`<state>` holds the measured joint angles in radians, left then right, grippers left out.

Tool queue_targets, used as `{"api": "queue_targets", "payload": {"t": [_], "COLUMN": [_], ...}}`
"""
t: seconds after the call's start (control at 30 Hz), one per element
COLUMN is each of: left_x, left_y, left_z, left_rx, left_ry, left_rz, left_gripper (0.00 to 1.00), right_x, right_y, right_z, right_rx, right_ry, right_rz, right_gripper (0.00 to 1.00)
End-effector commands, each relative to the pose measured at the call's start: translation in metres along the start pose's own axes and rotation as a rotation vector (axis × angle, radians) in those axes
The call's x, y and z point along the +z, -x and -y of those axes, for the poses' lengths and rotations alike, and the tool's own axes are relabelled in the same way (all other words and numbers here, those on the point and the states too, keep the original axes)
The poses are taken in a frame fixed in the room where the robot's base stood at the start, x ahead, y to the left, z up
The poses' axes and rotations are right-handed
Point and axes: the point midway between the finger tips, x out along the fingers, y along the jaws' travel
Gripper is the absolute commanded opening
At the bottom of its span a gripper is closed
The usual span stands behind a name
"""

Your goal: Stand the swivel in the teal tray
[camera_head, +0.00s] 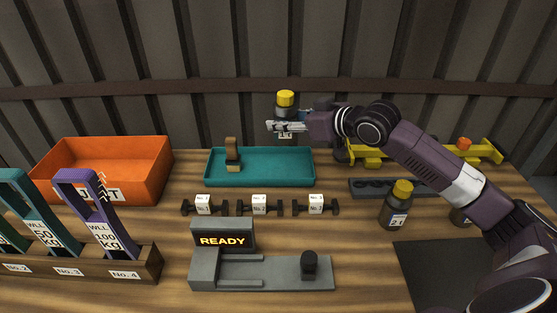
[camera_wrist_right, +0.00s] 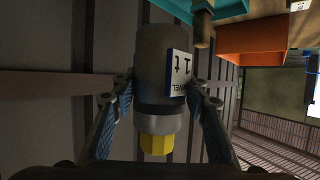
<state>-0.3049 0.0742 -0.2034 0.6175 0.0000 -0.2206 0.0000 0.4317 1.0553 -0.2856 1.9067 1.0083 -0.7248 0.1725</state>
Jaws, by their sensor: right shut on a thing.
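The swivel (camera_head: 286,100) has a dark grey body, a yellow cap and a white label. My right gripper (camera_head: 274,127) is shut on it, with a finger on either side in the right wrist view, where the swivel (camera_wrist_right: 162,55) reads "1 t". In the head view it is upright, cap up, in the air above the back right part of the teal tray (camera_head: 280,170); its exact depth over the tray is unclear. A brown and dark piece (camera_head: 232,155) stands in the tray's left part. The right half of the tray looks empty. My left gripper is not in view.
An orange bin (camera_head: 130,165) stands left of the tray. A READY display (camera_head: 222,240) is in front.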

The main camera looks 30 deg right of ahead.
Motion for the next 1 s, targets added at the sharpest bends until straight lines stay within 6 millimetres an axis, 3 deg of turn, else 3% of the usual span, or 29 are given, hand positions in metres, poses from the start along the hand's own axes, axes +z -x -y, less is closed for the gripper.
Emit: {"api": "queue_targets", "payload": {"t": [0.3,0.57,0.83,1.0], "left_x": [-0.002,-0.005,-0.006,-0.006], "left_y": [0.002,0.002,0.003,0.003], "left_z": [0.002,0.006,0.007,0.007], "left_rx": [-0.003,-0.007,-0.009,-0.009], "left_ry": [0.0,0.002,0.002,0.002], "left_rz": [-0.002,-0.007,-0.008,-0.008], "left_gripper": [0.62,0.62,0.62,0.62], "right_x": [0.063,0.079,0.112,0.115], "right_y": [-0.026,-0.034,-0.047,-0.049], "right_z": [0.0,0.0,0.0,0.0], "right_rx": [0.0,0.0,0.001,0.001], "right_ry": [-0.001,0.0,0.0,0.002], "right_rz": [-0.006,-0.008,-0.007,-0.01], "right_gripper": [0.0,0.0,0.0,0.0]}}
